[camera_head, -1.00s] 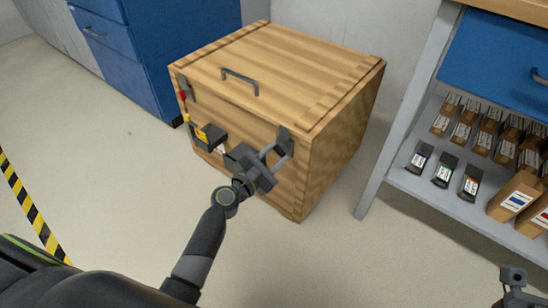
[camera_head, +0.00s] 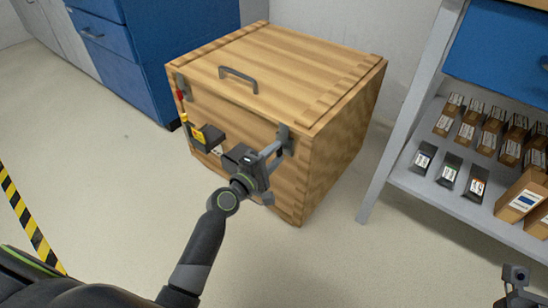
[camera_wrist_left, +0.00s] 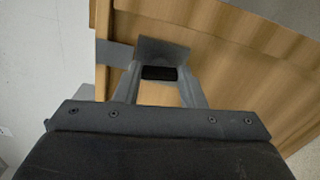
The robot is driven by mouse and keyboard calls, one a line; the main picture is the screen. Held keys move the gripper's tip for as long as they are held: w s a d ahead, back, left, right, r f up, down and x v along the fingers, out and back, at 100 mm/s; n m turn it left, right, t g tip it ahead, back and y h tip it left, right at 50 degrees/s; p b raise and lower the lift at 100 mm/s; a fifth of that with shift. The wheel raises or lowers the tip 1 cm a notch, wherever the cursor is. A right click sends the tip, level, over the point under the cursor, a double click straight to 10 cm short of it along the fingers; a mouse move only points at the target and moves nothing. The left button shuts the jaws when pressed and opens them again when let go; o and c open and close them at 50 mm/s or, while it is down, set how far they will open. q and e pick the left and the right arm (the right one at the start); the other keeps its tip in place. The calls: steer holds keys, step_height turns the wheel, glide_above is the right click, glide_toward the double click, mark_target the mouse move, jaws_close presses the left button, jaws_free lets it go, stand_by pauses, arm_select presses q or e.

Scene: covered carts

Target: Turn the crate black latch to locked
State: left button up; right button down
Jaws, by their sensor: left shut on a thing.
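The wooden crate (camera_head: 265,95) stands on the floor with its lid down. The black latch (camera_head: 284,138) is at the right end of its front face, near the top edge. In the left wrist view, the latch's dark part (camera_wrist_left: 159,73) sits between my left fingertips, below a grey plate (camera_wrist_left: 163,50). My left gripper (camera_head: 277,150) is shut on this black latch, and its fingers partly cover it. My right gripper (camera_head: 517,287) is only partly in view at the bottom right, away from the crate, and its jaws are unclear.
A red and yellow padlock-like piece and a dark box (camera_head: 207,137) are on the crate's left front. A handle (camera_head: 238,78) is on the lid. A shelf (camera_head: 430,190) with boxes stands right, blue drawers (camera_head: 125,55) behind left. The floor in front is open.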

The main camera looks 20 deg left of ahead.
arm_select(q)
steer(key=shift+f+m, duration=0.1)
steer(key=shift+m, duration=0.6)
steer(key=o, duration=1)
steer(key=v, duration=1.7)
steer(key=shift+s+b, duration=0.2)
steer(key=shift+b, duration=0.1)
